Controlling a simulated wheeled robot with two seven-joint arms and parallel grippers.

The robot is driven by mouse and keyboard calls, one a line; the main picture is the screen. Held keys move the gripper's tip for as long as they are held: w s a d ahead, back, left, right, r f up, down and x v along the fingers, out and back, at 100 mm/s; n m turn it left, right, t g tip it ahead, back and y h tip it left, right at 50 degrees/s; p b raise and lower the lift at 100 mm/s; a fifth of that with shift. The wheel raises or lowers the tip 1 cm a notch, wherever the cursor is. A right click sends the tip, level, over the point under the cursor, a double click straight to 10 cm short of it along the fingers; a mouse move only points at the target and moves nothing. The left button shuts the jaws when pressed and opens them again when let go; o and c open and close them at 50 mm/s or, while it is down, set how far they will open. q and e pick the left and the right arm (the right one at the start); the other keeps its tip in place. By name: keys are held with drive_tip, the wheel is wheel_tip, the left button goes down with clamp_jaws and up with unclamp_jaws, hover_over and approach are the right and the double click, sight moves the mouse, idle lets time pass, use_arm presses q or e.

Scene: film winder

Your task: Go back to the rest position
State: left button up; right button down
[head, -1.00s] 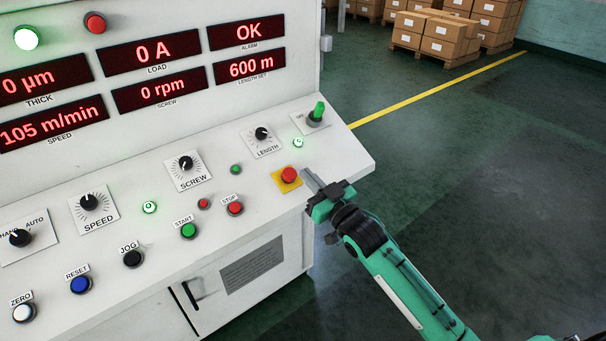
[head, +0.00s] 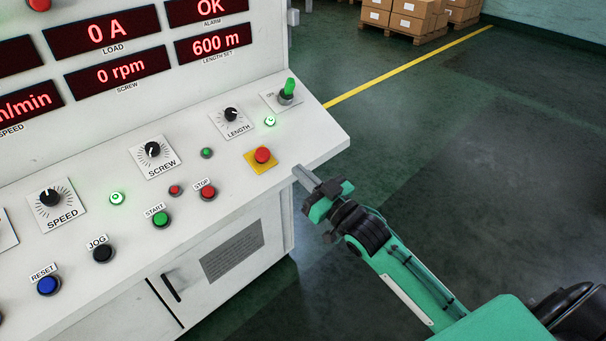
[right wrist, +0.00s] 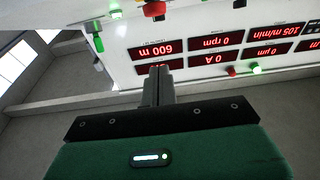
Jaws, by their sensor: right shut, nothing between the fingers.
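My right gripper (head: 304,176) is shut and empty in the head view, at the right end of the control panel (head: 100,220), just beside its front right edge. A red mushroom button on a yellow plate (head: 250,166) sits on the panel to the left of and above the fingertips, with a gap between them. In the right wrist view the shut fingers (right wrist: 158,75) point toward the display face, which appears upside down. My left gripper is not in view.
A green-handled switch (head: 289,90), the LENGTH knob (head: 231,115), the STOP button (head: 208,193) and the START button (head: 161,219) are on the panel. Boxes on pallets (head: 405,22) stand far back. The floor (head: 480,170) to the right is clear.

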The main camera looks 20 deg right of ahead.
drive_tip(key=w+d+f+m+g+h, duration=0.1)
drive_tip(key=d+f+g+h, duration=0.1)
drive_tip(key=f, duration=0.8)
drive_tip(key=w+d+f+m+g+h, duration=0.1)
drive_tip(key=d+f+h, duration=0.1)
drive_tip(key=f, duration=0.7)
drive_tip(key=s+d+f+g+h, duration=0.1)
drive_tip(key=s+f+g, duration=0.25)
drive_tip(key=f, duration=0.85)
drive_tip(key=s+d+f+g+h, duration=0.15)
drive_tip(key=s+f, duration=0.35)
drive_tip(key=f, duration=0.8)
drive_tip(key=s+a+f+g, duration=0.1)
drive_tip(key=s+f+g, duration=0.3)
drive_tip(key=s+f, duration=0.9)
drive_tip(key=s+a+f+g, duration=0.1)
drive_tip(key=s+f+g, duration=0.2)
drive_tip(key=s+f, duration=1.05)
drive_tip(key=s+a+f+g, duration=0.1)
drive_tip(key=s+g, duration=0.2)
drive_tip(key=s, duration=1.3)
drive_tip(key=shift+s+a+f, duration=0.2)
drive_tip(key=shift+s+f, duration=0.05)
drive_tip(key=shift+f, duration=0.15)
drive_tip(key=shift+h, duration=0.25)
